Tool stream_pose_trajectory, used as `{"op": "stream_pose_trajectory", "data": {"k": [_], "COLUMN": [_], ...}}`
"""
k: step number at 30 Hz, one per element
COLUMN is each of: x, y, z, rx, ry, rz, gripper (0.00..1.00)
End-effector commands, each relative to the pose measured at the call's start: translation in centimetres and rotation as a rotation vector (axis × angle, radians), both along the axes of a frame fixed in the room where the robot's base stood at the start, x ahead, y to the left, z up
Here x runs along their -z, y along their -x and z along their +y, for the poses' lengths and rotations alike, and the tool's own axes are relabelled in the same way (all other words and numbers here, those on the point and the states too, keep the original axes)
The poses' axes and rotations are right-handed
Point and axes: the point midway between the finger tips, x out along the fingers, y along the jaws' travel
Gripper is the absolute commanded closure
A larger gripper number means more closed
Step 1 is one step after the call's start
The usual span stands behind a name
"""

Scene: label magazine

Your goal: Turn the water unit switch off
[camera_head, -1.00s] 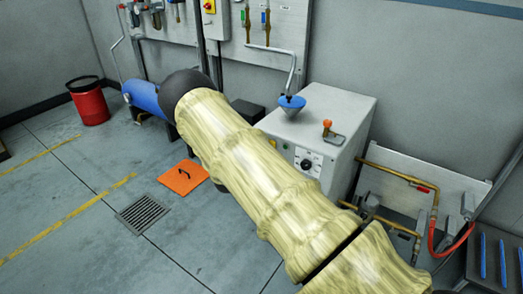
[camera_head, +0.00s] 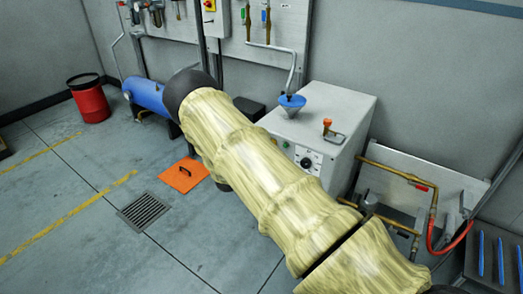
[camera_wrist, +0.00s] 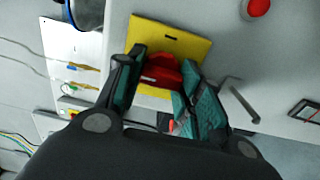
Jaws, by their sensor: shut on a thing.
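In the wrist view, a red rotary switch handle (camera_wrist: 163,72) stands on a yellow square plate (camera_wrist: 190,43), fixed to a light grey panel. My gripper (camera_wrist: 160,82) has one teal-padded finger on each side of the handle and is shut on it. The plate is seen at a tilt, and part of it is hidden by the fingers. In the head view my gripper and the held handle are hidden behind my own arm, so the handle's exact setting is hard to tell.
A red round button (camera_wrist: 258,7) and a bent grey rod (camera_wrist: 240,98) are near the gripper. In the head view a white unit (camera_head: 335,110) with a blue funnel (camera_head: 292,102) stands right of my arm. An orange plate (camera_head: 183,175) lies on open floor.

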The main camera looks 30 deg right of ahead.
Motion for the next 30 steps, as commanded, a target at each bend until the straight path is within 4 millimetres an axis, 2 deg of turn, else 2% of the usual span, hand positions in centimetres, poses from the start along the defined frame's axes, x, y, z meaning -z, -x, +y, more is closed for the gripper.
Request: {"op": "stream_pose_trajectory", "data": {"k": [11, 12, 15, 25, 30], "x": [0.1, 0.1, 0.1, 0.0, 0.1], "y": [0.0, 0.0, 0.0, 0.0, 0.4], "z": [0.1, 0.1, 0.0, 0.1, 1.2], "rx": [-0.001, -0.001, -0.001, -0.001, -0.002], "ry": [0.001, 0.001, 0.001, 0.002, 0.001], "rz": [0.005, 0.005, 0.005, 0.004, 0.004], "gripper": [0.87, 0.6, 0.42, 0.41, 0.41]}}
